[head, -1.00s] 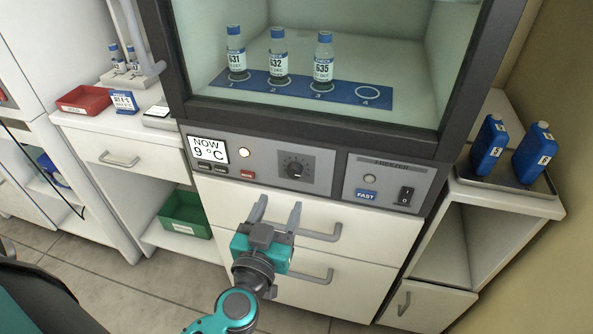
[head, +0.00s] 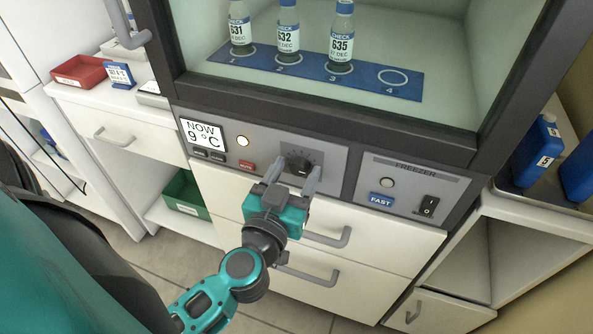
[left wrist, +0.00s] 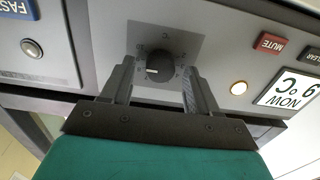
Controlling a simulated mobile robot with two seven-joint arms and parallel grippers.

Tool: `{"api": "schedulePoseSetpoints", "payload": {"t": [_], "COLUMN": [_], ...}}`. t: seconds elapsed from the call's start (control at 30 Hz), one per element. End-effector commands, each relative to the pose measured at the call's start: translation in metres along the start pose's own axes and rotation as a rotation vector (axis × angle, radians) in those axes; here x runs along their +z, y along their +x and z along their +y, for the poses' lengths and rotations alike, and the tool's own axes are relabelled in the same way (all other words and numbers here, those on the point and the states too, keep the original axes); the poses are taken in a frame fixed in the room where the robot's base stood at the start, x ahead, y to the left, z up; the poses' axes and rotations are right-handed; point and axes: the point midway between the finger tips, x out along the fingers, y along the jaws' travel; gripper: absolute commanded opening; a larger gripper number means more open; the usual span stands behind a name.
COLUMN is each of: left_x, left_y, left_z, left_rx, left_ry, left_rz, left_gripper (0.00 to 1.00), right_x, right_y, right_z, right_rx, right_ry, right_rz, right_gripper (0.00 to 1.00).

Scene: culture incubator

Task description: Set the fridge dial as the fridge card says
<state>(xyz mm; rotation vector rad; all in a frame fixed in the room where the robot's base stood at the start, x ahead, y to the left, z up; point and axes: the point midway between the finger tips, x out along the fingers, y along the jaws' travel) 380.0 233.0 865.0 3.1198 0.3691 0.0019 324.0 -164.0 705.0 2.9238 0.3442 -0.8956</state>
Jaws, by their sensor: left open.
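The fridge dial (head: 299,160) is a dark round knob on a grey square plate in the control panel. It shows upside down in the left wrist view (left wrist: 160,64), with a white mark toward that picture's left. My left gripper (head: 295,172) is open, its fingers pointing at the dial. In the left wrist view the fingertips (left wrist: 158,74) flank the knob, with gaps on both sides; I cannot tell how deep they reach. The display (head: 203,134) reads NOW 9 °C. A small blue-and-white card (head: 118,75) stands on the left counter, its text too small to read. My right gripper is not in view.
A red MUTE button (head: 246,165) and a lit round lamp (head: 242,141) are left of the dial. The FREEZER panel with a FAST button (head: 381,200) and a switch (head: 428,206) is right. Drawer handles (head: 328,238) stick out below. Bottles stand behind glass above.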

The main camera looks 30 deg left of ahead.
Motion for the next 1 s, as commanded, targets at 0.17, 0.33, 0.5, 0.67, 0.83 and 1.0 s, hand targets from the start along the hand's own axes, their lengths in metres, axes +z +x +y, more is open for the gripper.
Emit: {"api": "schedulePoseSetpoints", "payload": {"t": [0.17, 0.33, 0.5, 0.67, 0.83, 1.0], "left_x": [0.0, 0.0001, 0.0002, 0.0001, -0.0002, -0.001], "left_y": [-0.0001, 0.0, 0.0, 0.0, 0.0001, 0.0001], "left_z": [0.0, 0.0, 0.0, -0.0001, -0.0001, -0.0002], "left_rx": [0.0, 0.0, 0.0, 0.0, -0.001, 0.0], "left_ry": [0.0, 0.0, 0.0, 0.0, -0.004, -0.041], "left_rz": [0.0, 0.0, 0.0, 0.0, 0.0, -0.001], "left_gripper": [0.54, 0.38, 0.22, 0.06, 0.04, 0.04], "right_x": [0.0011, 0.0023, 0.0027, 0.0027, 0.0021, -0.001], "right_y": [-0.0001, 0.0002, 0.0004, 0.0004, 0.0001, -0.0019], "right_z": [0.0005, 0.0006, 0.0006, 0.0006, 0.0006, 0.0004], "right_rx": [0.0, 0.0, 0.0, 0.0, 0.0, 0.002], "right_ry": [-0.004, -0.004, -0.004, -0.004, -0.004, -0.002], "right_rz": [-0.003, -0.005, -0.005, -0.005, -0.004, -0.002], "right_gripper": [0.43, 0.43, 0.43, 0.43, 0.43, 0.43]}}
